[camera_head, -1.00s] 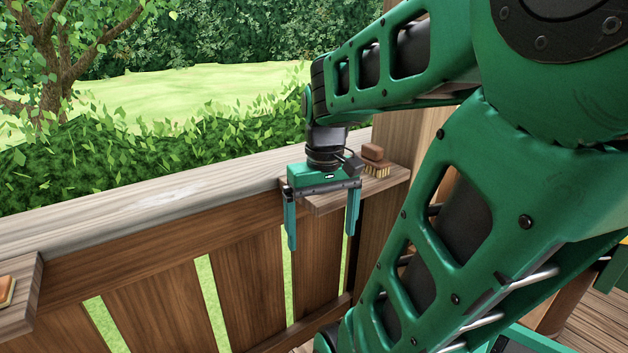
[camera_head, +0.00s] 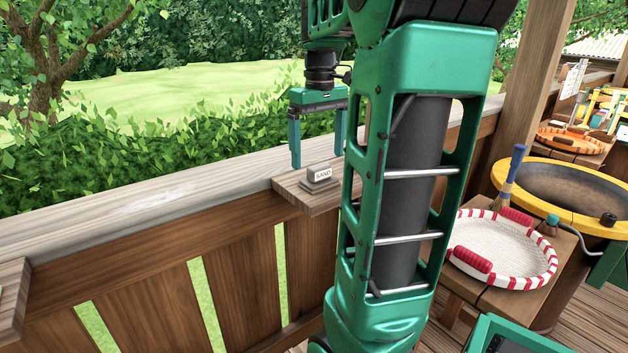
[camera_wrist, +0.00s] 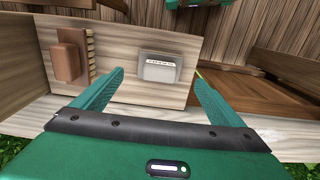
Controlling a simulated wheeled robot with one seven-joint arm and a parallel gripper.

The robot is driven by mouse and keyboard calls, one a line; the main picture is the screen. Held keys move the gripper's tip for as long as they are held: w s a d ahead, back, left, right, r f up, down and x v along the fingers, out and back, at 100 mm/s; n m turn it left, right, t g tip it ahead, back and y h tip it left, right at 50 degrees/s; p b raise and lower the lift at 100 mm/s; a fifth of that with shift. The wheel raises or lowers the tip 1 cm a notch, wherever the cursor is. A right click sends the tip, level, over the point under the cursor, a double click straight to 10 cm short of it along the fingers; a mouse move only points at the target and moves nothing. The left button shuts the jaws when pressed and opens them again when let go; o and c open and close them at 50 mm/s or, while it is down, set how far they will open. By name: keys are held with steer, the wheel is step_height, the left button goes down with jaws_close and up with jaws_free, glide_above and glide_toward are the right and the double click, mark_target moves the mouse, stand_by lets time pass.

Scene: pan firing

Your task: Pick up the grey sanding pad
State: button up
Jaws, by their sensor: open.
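The grey sanding pad (camera_head: 320,178) lies on a small wooden ledge (camera_head: 297,190) on the railing, with a pale label reading SAND. In the wrist view the pad (camera_wrist: 159,69) sits between and just beyond my two fingertips, apart from both. My gripper (camera_head: 318,159) is open and empty, pointing down above the pad and a little behind it in the head view. In the wrist view its fingers (camera_wrist: 159,76) are spread wider than the pad. I cannot tell the exact height gap.
A brown-handled brush (camera_wrist: 70,54) lies on the same ledge, left of the pad in the wrist view; my arm hides it in the head view. At right stand a white-and-red basket (camera_head: 500,245), a yellow-rimmed fire bowl (camera_head: 585,195) and a brush with blue handle (camera_head: 514,170).

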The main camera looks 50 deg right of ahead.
mark_target(319, 166)
steer(key=shift+f, duration=2.9)
steer(key=shift+c, duration=0.3)
steer(key=c, duration=1.1)
steer(key=shift+r, duration=0.1)
steer(key=shift+r, duration=0.4)
steer(key=r, duration=0.3)
steer(key=shift+s+r, duration=0.35)
steer(key=shift+s, duration=0.05)
steer(key=s+r, duration=0.2)
steer(key=s, duration=0.1)
steer(key=s+r, duration=0.2)
steer(key=s, duration=0.2)
steer(key=s+a+r, duration=0.1)
steer(key=s+r, duration=0.1)
steer(key=s, duration=0.2)
steer(key=shift+a+r, duration=0.1)
steer(key=shift+r, duration=0.1)
